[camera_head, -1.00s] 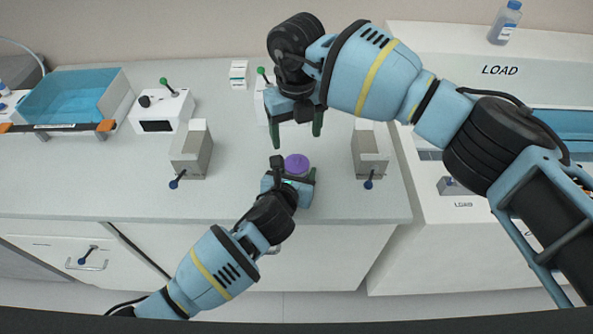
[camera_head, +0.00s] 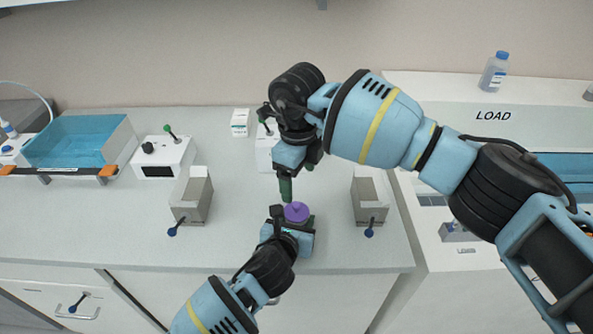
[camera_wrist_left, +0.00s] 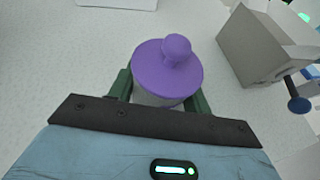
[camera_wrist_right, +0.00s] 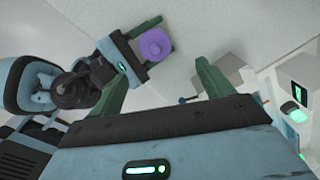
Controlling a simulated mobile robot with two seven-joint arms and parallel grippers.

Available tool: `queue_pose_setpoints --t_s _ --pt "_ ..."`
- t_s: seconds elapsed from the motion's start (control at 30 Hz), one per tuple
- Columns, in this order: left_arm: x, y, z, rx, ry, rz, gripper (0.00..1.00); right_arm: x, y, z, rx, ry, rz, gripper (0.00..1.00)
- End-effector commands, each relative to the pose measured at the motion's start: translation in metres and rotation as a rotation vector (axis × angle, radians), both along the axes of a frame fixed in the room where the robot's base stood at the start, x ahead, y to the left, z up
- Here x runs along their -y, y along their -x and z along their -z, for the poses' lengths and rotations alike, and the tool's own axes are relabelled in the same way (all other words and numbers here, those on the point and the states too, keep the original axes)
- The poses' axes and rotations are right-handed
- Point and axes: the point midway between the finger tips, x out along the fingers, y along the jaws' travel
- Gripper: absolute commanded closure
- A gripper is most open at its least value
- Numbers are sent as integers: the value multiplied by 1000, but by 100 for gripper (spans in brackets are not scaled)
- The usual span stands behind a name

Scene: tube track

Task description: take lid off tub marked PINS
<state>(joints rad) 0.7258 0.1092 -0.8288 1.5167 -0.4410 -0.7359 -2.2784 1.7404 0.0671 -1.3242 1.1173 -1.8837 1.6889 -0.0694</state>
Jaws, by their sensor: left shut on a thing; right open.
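A small tub (camera_wrist_left: 150,99) with a purple knobbed lid (camera_head: 296,212) is at the front middle of the bench. The lid is seated on the tub, and no PINS label can be read. My left gripper (camera_head: 292,226) is shut around the tub's body below the lid. In the left wrist view its green fingers are on either side of the tub, with the lid (camera_wrist_left: 165,75) above them. My right gripper (camera_head: 296,182) is open and empty, above and behind the lid. In the right wrist view the lid (camera_wrist_right: 155,45) shows beyond and between its spread fingers.
Grey open-topped boxes with blue-knobbed levers stand left (camera_head: 190,196) and right (camera_head: 369,200) of the tub. A white device with a green knob (camera_head: 163,155) and a blue basin (camera_head: 80,142) are farther left. Bench between the left box and tub is clear.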

Motion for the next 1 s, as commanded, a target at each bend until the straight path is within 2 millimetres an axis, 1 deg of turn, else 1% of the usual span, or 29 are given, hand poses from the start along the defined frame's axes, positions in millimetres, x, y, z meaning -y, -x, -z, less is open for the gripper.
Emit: queue_pose_setpoints --t_s 0.1,1.0 --pt "0 0 0 -1 0 0 92 0 1 -3 5 6 -195 21" --pt "0 0 1 -1 0 0 92 -4 14 -25 34 114 -1700 21"
